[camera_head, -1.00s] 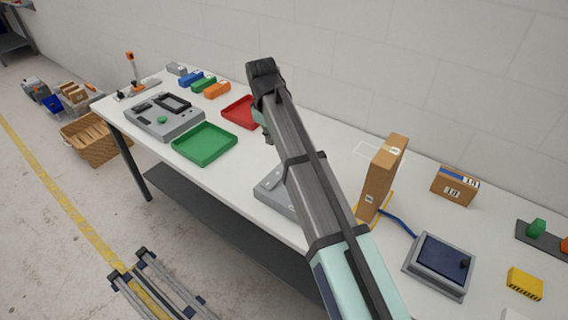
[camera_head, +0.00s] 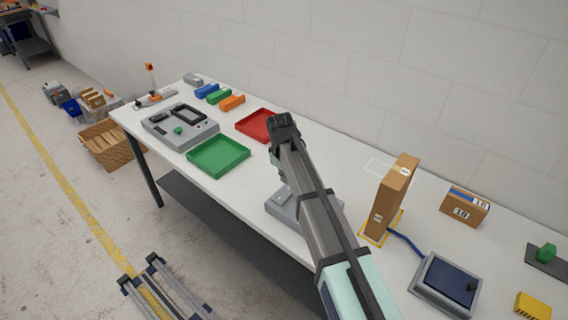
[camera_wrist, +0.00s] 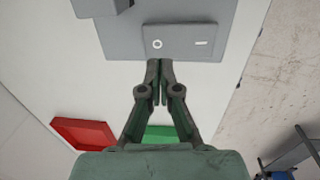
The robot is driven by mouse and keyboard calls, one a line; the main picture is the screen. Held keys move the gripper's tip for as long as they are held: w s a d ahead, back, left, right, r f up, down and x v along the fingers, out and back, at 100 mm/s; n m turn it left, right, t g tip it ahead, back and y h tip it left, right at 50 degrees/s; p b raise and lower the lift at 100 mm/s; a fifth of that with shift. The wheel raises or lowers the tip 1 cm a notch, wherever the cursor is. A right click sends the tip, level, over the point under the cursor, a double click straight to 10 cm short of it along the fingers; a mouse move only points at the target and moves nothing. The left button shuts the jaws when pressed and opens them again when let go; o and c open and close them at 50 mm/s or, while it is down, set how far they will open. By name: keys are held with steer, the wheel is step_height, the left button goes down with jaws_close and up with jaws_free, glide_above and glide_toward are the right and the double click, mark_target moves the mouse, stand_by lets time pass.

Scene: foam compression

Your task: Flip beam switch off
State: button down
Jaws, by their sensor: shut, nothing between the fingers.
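The beam switch (camera_wrist: 189,43) is a grey rocker plate with a white circle at its left and a white dash at its right, on a larger grey base (camera_wrist: 120,40) in the wrist view. My gripper (camera_wrist: 160,62) is shut and empty, its tips at the lower edge of the plate, left of its middle and nearer the circle. I cannot tell whether the tips touch it. In the head view the grey base (camera_head: 283,208) stands at the table's front edge, partly hidden by my arm. The fingertips are hidden there.
A green tray (camera_head: 219,156) and a red tray (camera_head: 256,125) lie left of the base. A tall cardboard box (camera_head: 392,196) stands to its right, with a dark-blue-topped grey device (camera_head: 446,282) beyond. The white table (camera_head: 240,185) is clear between the green tray and the base.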

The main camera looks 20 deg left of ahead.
mark_target(286, 187)
steer(key=shift+w+d+f+p, duration=0.15)
steer(key=shift+f+p, duration=0.35)
steer(key=shift+f, duration=1.25)
steer(key=shift+w+f+b, duration=0.2)
steer(key=shift+f+b, duration=0.35)
steer(key=shift+f, duration=0.05)
steer(key=shift+r, duration=0.25)
steer(key=shift+s+r+p, duration=0.1)
steer(key=shift+s+p, duration=0.1)
steer(key=shift+p, duration=0.15)
steer(key=shift+s+a+r, duration=0.25)
steer(key=shift+s+r, duration=0.05)
steer(key=shift+s, duration=0.2)
